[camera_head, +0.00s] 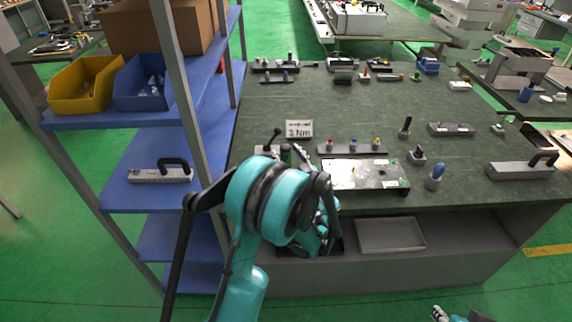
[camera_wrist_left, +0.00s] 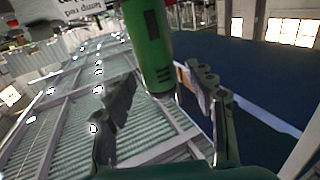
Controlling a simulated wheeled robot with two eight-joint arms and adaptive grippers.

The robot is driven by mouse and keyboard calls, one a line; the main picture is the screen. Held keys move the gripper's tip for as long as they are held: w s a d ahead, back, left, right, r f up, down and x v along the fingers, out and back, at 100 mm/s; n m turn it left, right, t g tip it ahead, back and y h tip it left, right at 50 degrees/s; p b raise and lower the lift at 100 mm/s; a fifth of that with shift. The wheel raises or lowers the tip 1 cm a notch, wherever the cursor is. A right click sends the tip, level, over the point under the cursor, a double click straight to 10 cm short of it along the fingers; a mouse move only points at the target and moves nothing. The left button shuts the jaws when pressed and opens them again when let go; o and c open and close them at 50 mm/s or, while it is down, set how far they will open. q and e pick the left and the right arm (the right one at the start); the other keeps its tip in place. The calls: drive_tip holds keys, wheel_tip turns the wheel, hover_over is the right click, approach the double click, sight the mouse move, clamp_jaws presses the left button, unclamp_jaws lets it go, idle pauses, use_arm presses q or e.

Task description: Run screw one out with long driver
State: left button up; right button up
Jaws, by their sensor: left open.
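A green cylindrical tool body, which looks like a driver (camera_wrist_left: 150,45), hangs in from the top of the left wrist view. My left gripper (camera_wrist_left: 158,88) is open, with one finger on each side of its lower end; I cannot tell whether they touch it. In the head view my left arm covers the gripper; a dark green handle (camera_head: 286,153) shows just behind it. The metal plate assembly (camera_head: 366,174) lies at the table's front, right of my arm. Its screws are too small to tell apart. A small part that may be my right gripper (camera_head: 440,313) shows at the bottom edge.
A bar with coloured-topped pieces (camera_head: 352,148) lies behind the plate. A blue shelf rack (camera_head: 150,140) stands close on the left. A grey tray (camera_head: 391,235) sits below the tabletop.

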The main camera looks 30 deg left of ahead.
use_arm(q)
drive_tip(key=shift+x, duration=0.8)
clamp_jaws()
drive_tip(key=shift+r, duration=0.1)
